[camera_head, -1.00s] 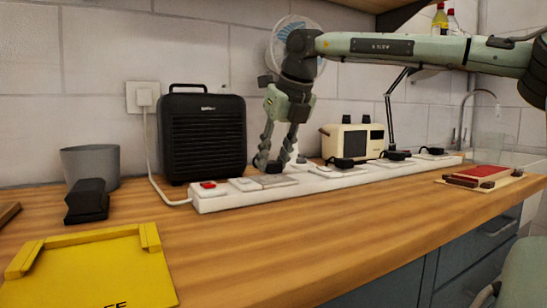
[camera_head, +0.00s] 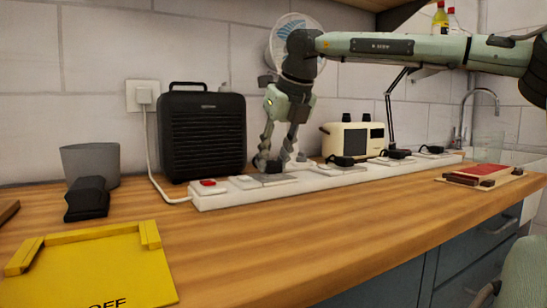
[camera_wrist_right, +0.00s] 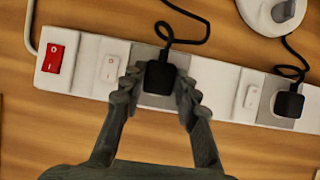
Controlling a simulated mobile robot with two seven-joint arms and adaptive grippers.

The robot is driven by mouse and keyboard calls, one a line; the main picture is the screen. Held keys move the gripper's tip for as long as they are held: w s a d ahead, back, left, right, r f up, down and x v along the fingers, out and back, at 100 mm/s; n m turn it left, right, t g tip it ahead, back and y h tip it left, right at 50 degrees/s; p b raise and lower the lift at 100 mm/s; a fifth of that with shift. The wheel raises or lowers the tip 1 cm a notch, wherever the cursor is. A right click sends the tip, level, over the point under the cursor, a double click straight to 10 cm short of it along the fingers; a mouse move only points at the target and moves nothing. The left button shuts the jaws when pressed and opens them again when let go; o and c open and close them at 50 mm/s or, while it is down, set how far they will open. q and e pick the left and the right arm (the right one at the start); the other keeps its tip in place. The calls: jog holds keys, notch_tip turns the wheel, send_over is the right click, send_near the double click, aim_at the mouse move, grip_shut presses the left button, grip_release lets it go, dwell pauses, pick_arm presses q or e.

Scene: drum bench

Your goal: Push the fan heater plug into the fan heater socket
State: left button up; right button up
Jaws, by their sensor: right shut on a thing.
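The fan heater (camera_head: 202,136) is the black box with a handle against the wall. My right gripper (camera_head: 273,166) is low over the white power strip (camera_head: 215,201), near its left end. In the right wrist view my right gripper (camera_wrist_right: 160,92) is shut on a black plug (camera_wrist_right: 160,77), one finger on each side. A black cord runs from that plug. The plug is over a grey socket plate (camera_wrist_right: 150,53), which it partly hides; I cannot tell how deep it sits. My left gripper is not in view.
A red switch (camera_wrist_right: 53,58) is at the strip's left end, with a white switch (camera_wrist_right: 110,68) beside it. Another black plug (camera_wrist_right: 288,104) sits farther right. A yellow tray (camera_head: 95,265) and a black object (camera_head: 87,200) are at left.

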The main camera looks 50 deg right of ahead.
jog(key=shift+f, duration=0.35)
dwell(0.3)
jog(key=o, duration=1.2)
jog(key=shift+o, duration=0.2)
jog(key=v, duration=1.2)
jog(key=shift+b, duration=0.3)
notch_tip(320, 180, down, 5)
jog(key=b, duration=0.3)
jog(key=shift+r, duration=0.1)
